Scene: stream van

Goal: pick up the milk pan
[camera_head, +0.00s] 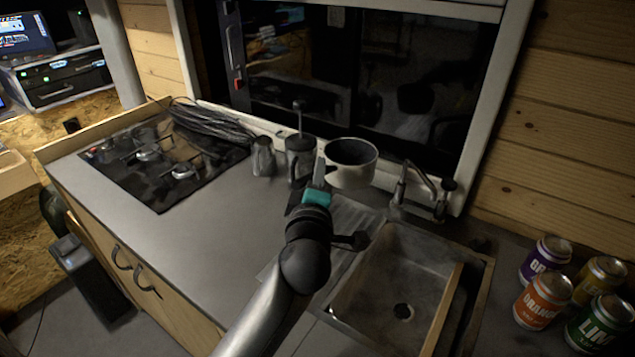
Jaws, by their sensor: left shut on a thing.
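The milk pan (349,176) is a pale round pan with a dark inside, at the back of the worktop beside the window. It looks upright. My left gripper (319,176) is at the pan's left front side, shut on its handle. The jaws and wrist hide most of the handle. I cannot tell whether the pan's base touches the worktop. My right gripper is out of view.
A dark pot with an upright stick (299,158) and a small metal cup (263,157) stand close left of the pan. The tap (418,190) and sink (384,284) are to the right. Several cans (542,301) stand far right. The worktop (215,225) before the hob (163,163) is clear.

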